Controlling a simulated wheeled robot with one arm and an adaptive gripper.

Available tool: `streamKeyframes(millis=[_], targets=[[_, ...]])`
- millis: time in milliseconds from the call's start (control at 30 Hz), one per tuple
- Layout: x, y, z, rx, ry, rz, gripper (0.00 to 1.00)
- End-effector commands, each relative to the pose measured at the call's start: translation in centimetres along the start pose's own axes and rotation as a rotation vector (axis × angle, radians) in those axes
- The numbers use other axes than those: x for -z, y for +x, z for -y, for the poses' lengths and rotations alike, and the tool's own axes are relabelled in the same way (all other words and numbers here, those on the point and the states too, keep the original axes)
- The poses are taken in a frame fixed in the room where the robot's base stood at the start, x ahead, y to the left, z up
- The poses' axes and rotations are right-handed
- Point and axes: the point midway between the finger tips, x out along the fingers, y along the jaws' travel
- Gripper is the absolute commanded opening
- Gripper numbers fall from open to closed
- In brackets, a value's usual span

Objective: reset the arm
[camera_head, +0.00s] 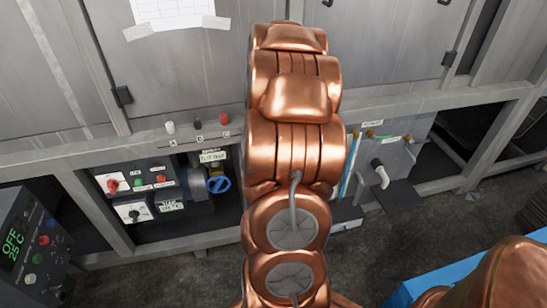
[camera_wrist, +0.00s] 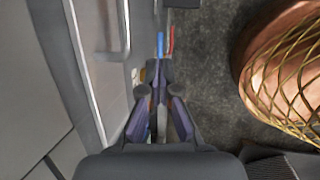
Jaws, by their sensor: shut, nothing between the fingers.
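My gripper (camera_wrist: 158,72) shows in the wrist view with its two dark fingers together at the tips. It is shut and nothing shows between the fingers. It hangs beside a grey metal cabinet front, over a dark floor. In the head view my copper-coloured arm stands in the middle of the picture, and it hides my gripper and part of the machine behind.
A grey machine (camera_head: 395,60) with closed panels fills the back. Its control panel (camera_head: 138,190) has knobs and a blue valve (camera_head: 218,184). A control box (camera_head: 28,250) stands at left. A blue surface (camera_head: 440,285) and a copper shape (camera_head: 510,275) are at lower right. A gold mesh (camera_wrist: 290,85) shows at right in the wrist view.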

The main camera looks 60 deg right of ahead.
Motion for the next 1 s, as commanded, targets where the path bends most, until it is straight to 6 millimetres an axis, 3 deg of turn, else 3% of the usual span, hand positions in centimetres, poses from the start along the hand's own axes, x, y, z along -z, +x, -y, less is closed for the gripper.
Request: streamKeyframes(millis=[367, 533, 767, 1000], targets=[[0.4, -0.8, 0.1, 0.0, 0.009, -0.001, 0.0], [3.9, -3.8, 1.1, 0.019, 0.087, -0.011, 0.0], [10.8, -10.0, 5.8, 0.084, 0.281, -0.026, 0.0], [16.3, -15.8, 12.8, 0.171, 0.476, -0.027, 0.0]])
